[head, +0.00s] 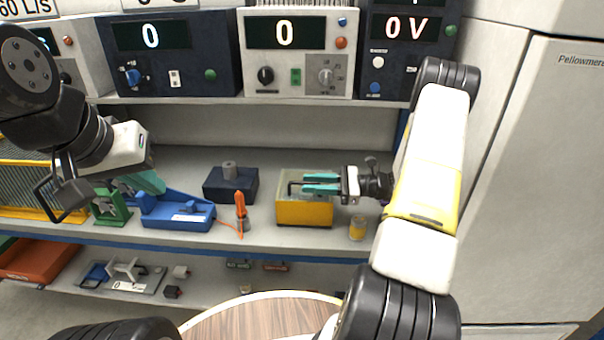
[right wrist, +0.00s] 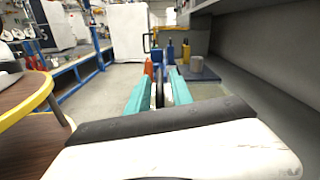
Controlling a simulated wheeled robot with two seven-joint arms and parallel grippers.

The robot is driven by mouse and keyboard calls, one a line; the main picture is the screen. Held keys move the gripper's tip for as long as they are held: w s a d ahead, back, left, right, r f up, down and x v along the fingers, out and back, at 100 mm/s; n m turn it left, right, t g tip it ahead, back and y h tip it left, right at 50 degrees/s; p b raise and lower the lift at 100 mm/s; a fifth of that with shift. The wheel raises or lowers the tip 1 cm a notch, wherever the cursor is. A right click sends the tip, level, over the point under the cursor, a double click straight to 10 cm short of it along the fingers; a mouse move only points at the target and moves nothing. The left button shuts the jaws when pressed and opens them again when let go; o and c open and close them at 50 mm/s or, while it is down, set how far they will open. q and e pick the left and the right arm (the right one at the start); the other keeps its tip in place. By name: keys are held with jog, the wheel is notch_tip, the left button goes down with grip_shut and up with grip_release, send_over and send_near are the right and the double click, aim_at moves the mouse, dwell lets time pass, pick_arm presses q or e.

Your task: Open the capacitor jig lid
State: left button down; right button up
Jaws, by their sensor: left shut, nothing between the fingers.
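The capacitor jig is a yellow box (head: 305,213) on the bench in the head view, with a pale, see-through top and a dark handle (head: 291,190). I cannot tell whether its lid is raised at all. My right gripper (head: 306,184) reaches in from the right, its teal fingers apart over the jig's top at the handle. In the right wrist view, a dark upright piece (right wrist: 159,88) stands between these fingers (right wrist: 161,82), seemingly with small gaps beside it. My left gripper (head: 153,182) is shut and empty above the blue fixture at the left.
A blue fixture (head: 180,215), a green clamp (head: 110,208) and an orange-handled tool (head: 241,208) stand left of the jig. A dark blue block (head: 230,186) is behind them. A small yellow container (head: 357,228) stands right of the jig. Instruments (head: 297,50) line the shelf above.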

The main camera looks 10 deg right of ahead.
grip_shut()
jog(key=shift+w+d, duration=0.1)
dwell(1.1)
